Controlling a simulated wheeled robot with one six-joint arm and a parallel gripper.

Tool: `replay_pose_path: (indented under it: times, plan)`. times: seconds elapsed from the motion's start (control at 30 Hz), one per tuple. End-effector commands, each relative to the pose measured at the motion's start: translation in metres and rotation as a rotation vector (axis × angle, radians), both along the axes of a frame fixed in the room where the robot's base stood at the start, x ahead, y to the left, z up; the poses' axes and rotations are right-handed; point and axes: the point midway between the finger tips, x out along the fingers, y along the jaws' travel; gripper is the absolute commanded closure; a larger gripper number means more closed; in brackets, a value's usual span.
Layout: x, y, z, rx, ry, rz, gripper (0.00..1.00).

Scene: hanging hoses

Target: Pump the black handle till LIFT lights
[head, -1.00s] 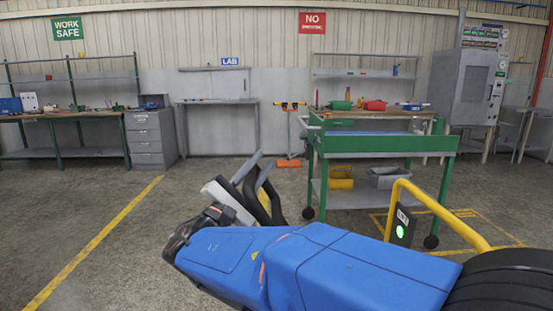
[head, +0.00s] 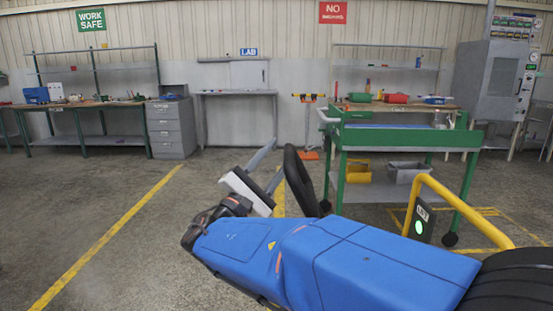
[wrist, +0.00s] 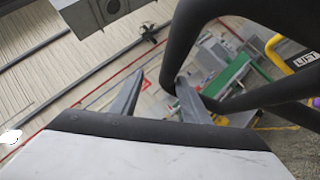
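The black handle (head: 299,184) is a dark upright tube just right of my gripper (head: 278,155) in the head view. In the wrist view the handle (wrist: 175,50) shows as thick black tubes at the right. My gripper (wrist: 161,76) is open there, with two grey fingers apart and nothing between them. The right finger overlaps the handle in that view; I cannot tell if they touch. The LIFT panel (head: 420,222) on the yellow frame (head: 460,205) shows a bright green light. The handle's lower end is hidden behind my blue arm.
A green cart (head: 400,136) with bins stands behind the handle and panel. A black wheel (head: 515,280) is at the lower right. Workbenches line the back wall. The floor at left is clear, with a yellow line (head: 110,235).

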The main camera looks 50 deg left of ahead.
Motion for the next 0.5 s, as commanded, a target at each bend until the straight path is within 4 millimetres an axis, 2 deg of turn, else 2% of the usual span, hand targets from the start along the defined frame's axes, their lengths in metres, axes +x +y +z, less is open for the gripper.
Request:
replay_pose_path:
  times: [0.13, 0.27, 0.5]
  plan:
    - [-0.007, -0.001, -0.002, 0.0, -0.001, 0.003, 0.6]
    - [-0.022, -0.004, -0.01, 0.001, -0.001, 0.004, 0.6]
    - [-0.063, -0.013, -0.033, -0.002, 0.0, 0.003, 0.6]
